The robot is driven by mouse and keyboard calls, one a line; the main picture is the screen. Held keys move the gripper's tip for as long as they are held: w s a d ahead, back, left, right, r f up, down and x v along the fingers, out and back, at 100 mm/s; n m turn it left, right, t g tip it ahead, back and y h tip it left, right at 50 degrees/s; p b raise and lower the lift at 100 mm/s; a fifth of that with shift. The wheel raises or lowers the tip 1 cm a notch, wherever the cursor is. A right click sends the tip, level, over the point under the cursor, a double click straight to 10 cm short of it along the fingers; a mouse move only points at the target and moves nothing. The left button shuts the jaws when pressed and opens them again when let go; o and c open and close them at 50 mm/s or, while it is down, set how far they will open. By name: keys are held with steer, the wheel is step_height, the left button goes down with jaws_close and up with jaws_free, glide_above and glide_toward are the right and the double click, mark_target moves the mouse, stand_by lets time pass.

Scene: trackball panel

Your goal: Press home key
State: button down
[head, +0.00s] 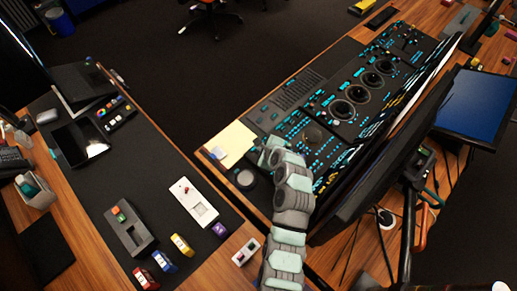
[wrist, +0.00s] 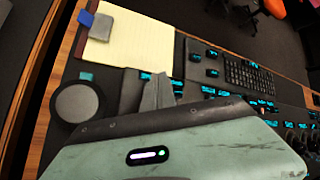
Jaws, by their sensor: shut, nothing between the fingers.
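The trackball panel (head: 290,122) is a black console with several teal-lit keys, in the upper middle of the head view. My gripper (head: 265,153) is shut and empty over the panel's near left corner. In the wrist view its closed fingertips (wrist: 158,82) point at the panel among lit keys (wrist: 212,73). The gripper body hides the part of the panel below it. The key labels are too small to read, so I cannot tell which one is the home key. I cannot tell whether the fingertips touch a key.
A yellow notepad (head: 231,143) and a round grey knob (head: 245,179) lie close to the gripper; the knob also shows in the wrist view (wrist: 77,102). A large monitor (head: 385,165) stands to the right of my arm. A dark mat (head: 165,165) with small devices lies left.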

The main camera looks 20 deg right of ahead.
steer(key=shift+f, duration=0.15)
steer(key=shift+f, duration=0.25)
steer(key=shift+f, duration=0.55)
stand_by(0.9)
steer(key=shift+r+p, duration=0.15)
steer(key=shift+p, duration=0.2)
steer(key=shift+r+p, duration=0.8)
steer(key=shift+p, duration=0.05)
step_height(320, 180, up, 5)
steer(key=p, duration=0.4)
stand_by(0.6)
